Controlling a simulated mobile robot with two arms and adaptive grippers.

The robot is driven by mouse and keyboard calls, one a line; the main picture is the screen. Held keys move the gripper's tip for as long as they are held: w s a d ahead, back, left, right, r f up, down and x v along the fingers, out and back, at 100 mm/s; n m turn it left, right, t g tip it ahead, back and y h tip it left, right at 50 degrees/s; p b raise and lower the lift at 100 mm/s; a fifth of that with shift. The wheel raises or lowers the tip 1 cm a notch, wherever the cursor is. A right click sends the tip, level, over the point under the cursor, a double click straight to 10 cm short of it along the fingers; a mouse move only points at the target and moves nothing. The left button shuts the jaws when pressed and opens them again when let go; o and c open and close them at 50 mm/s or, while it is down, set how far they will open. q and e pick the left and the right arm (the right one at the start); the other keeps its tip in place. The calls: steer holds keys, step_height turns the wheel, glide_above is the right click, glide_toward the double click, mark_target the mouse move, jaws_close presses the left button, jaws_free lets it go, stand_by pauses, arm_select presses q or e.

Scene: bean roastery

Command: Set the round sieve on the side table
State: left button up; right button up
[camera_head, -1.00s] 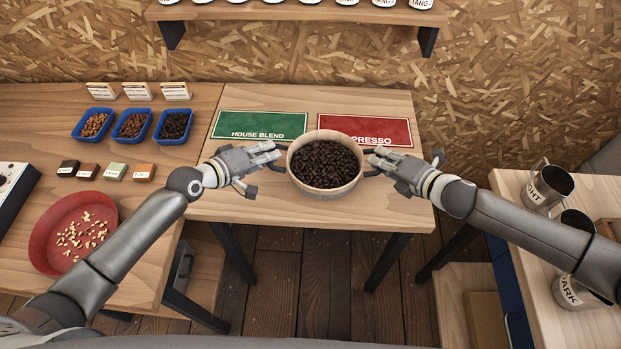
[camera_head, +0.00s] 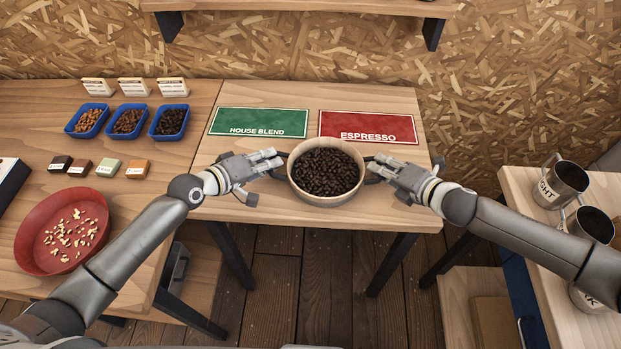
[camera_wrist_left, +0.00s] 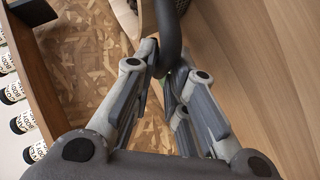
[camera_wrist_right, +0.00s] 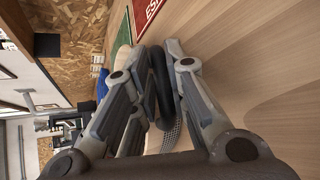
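The round sieve (camera_head: 325,198), with a pale wooden rim and full of dark beans, is at the middle of the head view. It appears level, over the front of the wooden table with the two signs (camera_head: 225,205); whether it touches the tabletop I cannot tell. My left gripper (camera_head: 279,164) is at its left side, closed around a black loop handle (camera_wrist_left: 170,45). My right gripper (camera_head: 371,169) is at its right side, closed around the other black handle (camera_wrist_right: 163,85). The sieve's underside is hidden.
A green House Blend sign (camera_head: 258,121) and red Espresso sign (camera_head: 367,126) lie behind the sieve. At left are blue bean trays (camera_head: 128,121), small colored blocks (camera_head: 108,167) and a red bowl (camera_head: 35,225). Metal mugs (camera_head: 566,183) stand on the right table (camera_head: 530,210).

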arm_select(q)
steer(key=o, duration=0.3)
steer(key=shift+r, duration=0.1)
arm_select(e)
steer(key=o, duration=0.3)
steer(key=shift+r, duration=0.1)
steer(key=shift+s+d+r, duration=0.1)
steer(key=shift+s+d, duration=0.2)
arm_select(q)
steer(key=v, duration=1.2)
arm_select(e)
steer(key=v, duration=1.1)
steer(key=shift+s, duration=0.15)
